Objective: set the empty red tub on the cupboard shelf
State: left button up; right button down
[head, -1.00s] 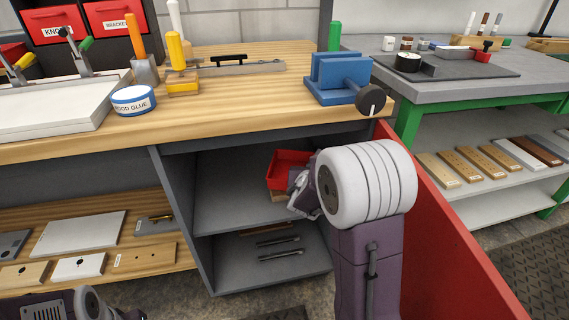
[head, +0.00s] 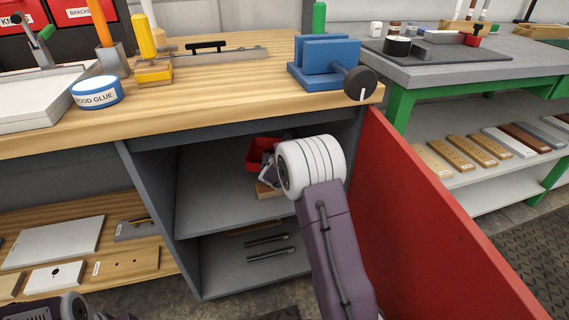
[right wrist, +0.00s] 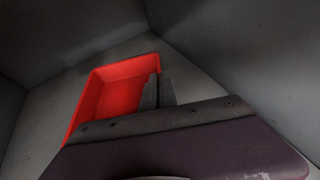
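The empty red tub (head: 256,156) is inside the open cupboard, towards the back, above or on the upper shelf (head: 215,205). In the right wrist view the tub (right wrist: 112,92) is tilted in the picture, and its inside is bare. My right gripper (right wrist: 158,90) has its fingers at the tub's right wall, apparently one on each side of it. In the head view the right gripper (head: 268,168) is partly hidden by my wrist. I cannot tell whether the tub's bottom touches the shelf. My left arm shows only at the bottom left edge, its fingers cut off.
A wooden block (head: 268,190) lies on the shelf below the tub. The red cupboard door (head: 430,220) stands open to the right of my arm. The worktop (head: 210,90) overhangs the cupboard. Dark bars (head: 268,247) lie on the lower level. The shelf's left part is clear.

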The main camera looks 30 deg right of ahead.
notch_tip(320, 180, down, 4)
jog(key=b, duration=0.3)
jog(key=shift+f, duration=0.15)
jog(key=shift+r, duration=0.2)
jog(key=shift+f, duration=0.15)
jog(key=c, duration=1.7)
grip_release()
